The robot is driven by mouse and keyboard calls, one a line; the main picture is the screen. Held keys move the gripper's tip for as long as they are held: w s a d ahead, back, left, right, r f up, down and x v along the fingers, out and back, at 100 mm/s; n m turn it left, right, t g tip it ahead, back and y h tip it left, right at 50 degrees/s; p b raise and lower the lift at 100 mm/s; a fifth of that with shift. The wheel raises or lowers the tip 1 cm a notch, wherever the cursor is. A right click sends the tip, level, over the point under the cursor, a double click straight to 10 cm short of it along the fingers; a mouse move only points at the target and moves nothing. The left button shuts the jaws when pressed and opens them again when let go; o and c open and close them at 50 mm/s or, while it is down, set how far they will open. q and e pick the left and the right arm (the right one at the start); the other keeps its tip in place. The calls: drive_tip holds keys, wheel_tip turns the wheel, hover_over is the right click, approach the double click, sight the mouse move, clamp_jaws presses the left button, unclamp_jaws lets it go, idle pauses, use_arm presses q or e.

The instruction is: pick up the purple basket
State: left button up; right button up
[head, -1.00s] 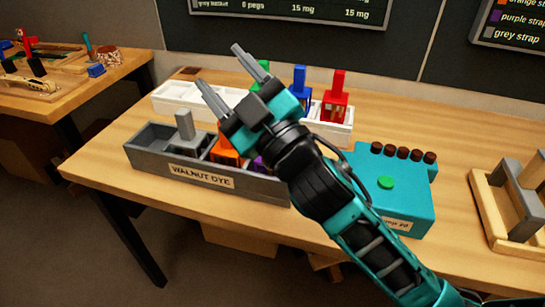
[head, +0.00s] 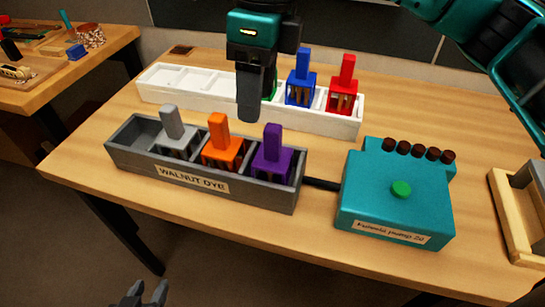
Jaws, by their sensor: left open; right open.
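The purple basket (head: 272,165) sits in the right end of the grey trough (head: 240,193) labelled "WALNUT DYE", its purple handle upright. An orange basket (head: 222,152) stands just left of it, and a grey basket (head: 176,138) further left. My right gripper (head: 249,114) points down above and behind the trough, between the orange and purple handles in the picture. It is seen edge-on, open and empty, apart from the purple basket. My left gripper (head: 141,294) shows only its fingertips at the bottom left, open and empty, in front of the bench.
Behind stands a white tray (head: 320,122) with a blue basket (head: 300,88), a red basket (head: 343,95) and a green one (head: 272,86) mostly hidden by my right gripper. A teal pump box (head: 390,205) stands right of the trough. The trough's left end is empty.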

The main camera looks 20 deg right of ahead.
sight(272, 127)
drive_tip(key=shift+w+d+r+h, duration=0.2)
drive_tip(key=shift+w+d+h, duration=0.05)
drive_tip(key=shift+d, duration=0.25)
drive_tip(key=shift+w+d+r+h, duration=0.15)
drive_tip(key=shift+w+d+h, duration=0.1)
drive_tip(key=shift+d, duration=0.2)
drive_tip(key=shift+w+d+f, duration=0.1)
drive_tip(key=shift+d+f, duration=0.1)
drive_tip(key=shift+d, duration=0.15)
wheel_tip(272, 127, down, 7)
drive_tip(key=f, duration=0.5)
drive_tip(key=shift+w+d+f, duration=0.1)
drive_tip(key=shift+w+d, duration=0.05)
drive_tip(key=shift+w, duration=0.2)
clamp_jaws()
